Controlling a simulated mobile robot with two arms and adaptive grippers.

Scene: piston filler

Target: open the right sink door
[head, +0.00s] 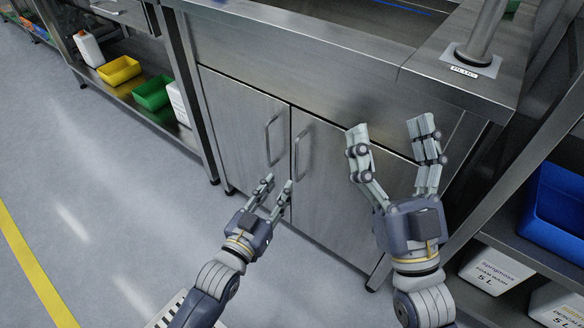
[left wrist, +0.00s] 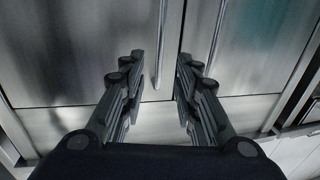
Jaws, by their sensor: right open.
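The right sink door (head: 335,200) is a closed brushed-metal panel with a vertical bar handle (head: 296,153) near its left edge. The left door (head: 235,130) is also closed; its handle (head: 269,140) is beside the seam. My left gripper (head: 278,181) is open, its fingertips below the handles in the picture, near the seam. My right gripper (head: 390,127) is open and empty, in front of the right door's upper part.
The steel counter (head: 290,50) runs above the doors. A faucet base (head: 471,62) stands on it at right. Shelves at left hold a yellow bin (head: 119,71) and a green bin (head: 153,92). A blue bin (head: 560,215) and white containers (head: 495,270) are at right. The left floor is clear.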

